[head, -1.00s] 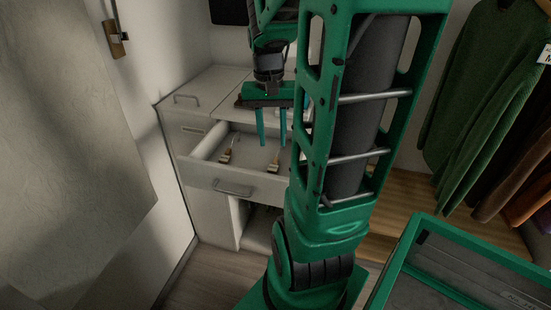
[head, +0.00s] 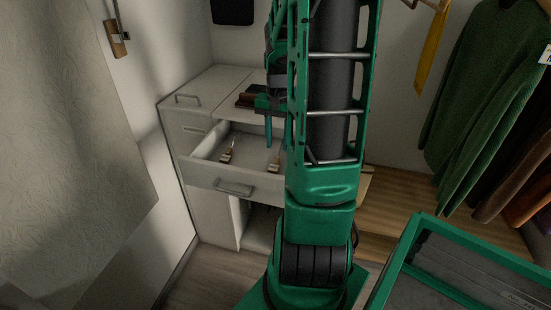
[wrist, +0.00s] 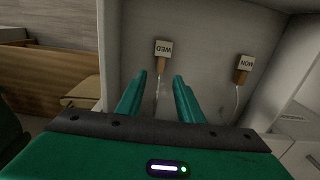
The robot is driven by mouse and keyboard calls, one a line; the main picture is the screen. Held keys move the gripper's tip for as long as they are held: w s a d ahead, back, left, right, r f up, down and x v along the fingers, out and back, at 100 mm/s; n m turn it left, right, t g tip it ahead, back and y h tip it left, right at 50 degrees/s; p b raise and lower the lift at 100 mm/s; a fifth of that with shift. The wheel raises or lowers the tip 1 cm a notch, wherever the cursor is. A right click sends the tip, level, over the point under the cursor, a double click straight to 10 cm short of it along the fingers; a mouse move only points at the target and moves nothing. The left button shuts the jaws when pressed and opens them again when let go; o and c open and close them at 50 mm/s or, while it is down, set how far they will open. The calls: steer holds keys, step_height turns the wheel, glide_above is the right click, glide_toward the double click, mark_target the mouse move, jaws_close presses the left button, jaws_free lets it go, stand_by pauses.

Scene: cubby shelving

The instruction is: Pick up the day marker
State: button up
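Two day markers lie apart in the open drawer (head: 233,187). Each has a wooden body, a white tag and a thin pale cord or wire. In the wrist view the WED marker (wrist: 162,53) is just beyond my fingertips, near the line between them, and the MON marker (wrist: 243,68) is farther right. In the head view one marker (head: 228,154) is at the drawer's left and another (head: 273,167) at its right, by my arm. My gripper (wrist: 160,80) is open and empty, pointing into the drawer. In the head view my arm hides part of it.
The drawer walls stand around the markers. Hanging clothes (head: 485,100) are at the right, and a pale panel (head: 70,130) is at the left. The drawer floor between the markers is clear.

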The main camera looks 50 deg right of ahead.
steer(key=f, duration=0.5)
steer(key=shift+w+d, duration=0.2)
jaws_close()
